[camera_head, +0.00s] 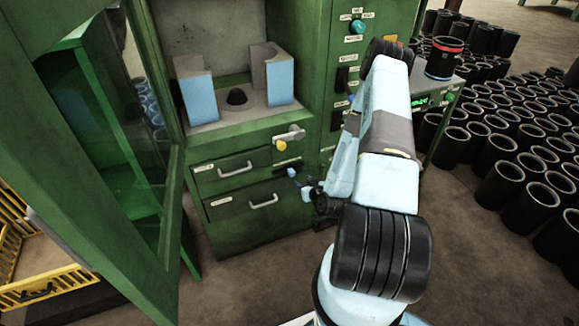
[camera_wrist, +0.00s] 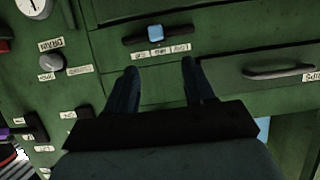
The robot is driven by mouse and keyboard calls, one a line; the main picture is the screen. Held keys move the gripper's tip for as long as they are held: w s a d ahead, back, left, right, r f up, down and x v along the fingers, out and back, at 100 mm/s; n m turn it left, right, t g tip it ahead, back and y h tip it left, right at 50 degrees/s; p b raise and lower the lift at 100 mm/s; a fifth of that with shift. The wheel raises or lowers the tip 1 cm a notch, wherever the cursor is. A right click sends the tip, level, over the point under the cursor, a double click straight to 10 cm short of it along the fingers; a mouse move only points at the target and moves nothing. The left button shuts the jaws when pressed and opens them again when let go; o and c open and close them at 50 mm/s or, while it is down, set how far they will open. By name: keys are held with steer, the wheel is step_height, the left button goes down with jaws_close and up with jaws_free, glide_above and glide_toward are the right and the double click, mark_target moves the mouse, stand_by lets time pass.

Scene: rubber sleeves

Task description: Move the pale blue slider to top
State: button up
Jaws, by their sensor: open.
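The pale blue slider (camera_wrist: 155,32) is a small block near the middle of a dark bar-shaped track (camera_wrist: 180,28) on the green cabinet front. The track runs roughly level across the wrist view, with small labels (camera_wrist: 158,51) beside it. My gripper (camera_wrist: 160,66) is open and empty, its two dark fingers pointing at the panel. In the wrist view the slider shows beyond the fingertips, between their lines and apart from them. In the head view my gripper (camera_head: 306,188) is small and close to the cabinet, and I cannot clearly separate the slider from the fingers.
A drawer handle (camera_wrist: 280,70) is right of the track in the wrist view; a knob (camera_wrist: 50,62) is left. In the head view, a yellow-tipped lever (camera_head: 290,136) is above my gripper. An open cabinet door (camera_head: 100,150) stands left; black sleeves (camera_head: 500,180) crowd the right floor.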

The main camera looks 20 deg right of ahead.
mark_target(292, 171)
steer(key=x, duration=1.3)
steer(key=shift+w+d, duration=0.3)
steer(key=shift+w, duration=0.1)
steer(key=shift+c, duration=0.4)
jaws_close()
